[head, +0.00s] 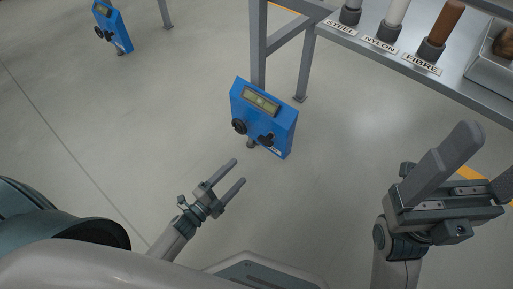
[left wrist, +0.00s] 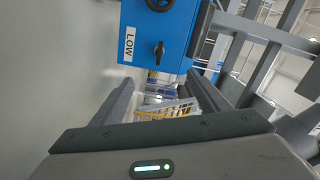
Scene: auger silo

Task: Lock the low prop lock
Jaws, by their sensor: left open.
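The blue control box (head: 264,115) stands on a post near the middle of the head view. Its face has a display, a round black knob (head: 239,126) and a black turn handle (head: 267,139). In the left wrist view the box (left wrist: 180,25) shows a white LOW label (left wrist: 130,44) beside the black handle (left wrist: 158,50); the round knob is partly cut off at the top. My left gripper (head: 239,171) is open and empty, below the box and apart from it, with fingers pointing toward it. My right gripper (head: 488,158) is open and empty at the right.
A second blue box (head: 112,28) stands at the upper left. A grey metal bench (head: 440,75) at the upper right holds rods labelled STEEL, NYLON and FIBRE, and a metal tray (head: 490,75). Its frame legs stand behind the box. The floor left of the box is clear.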

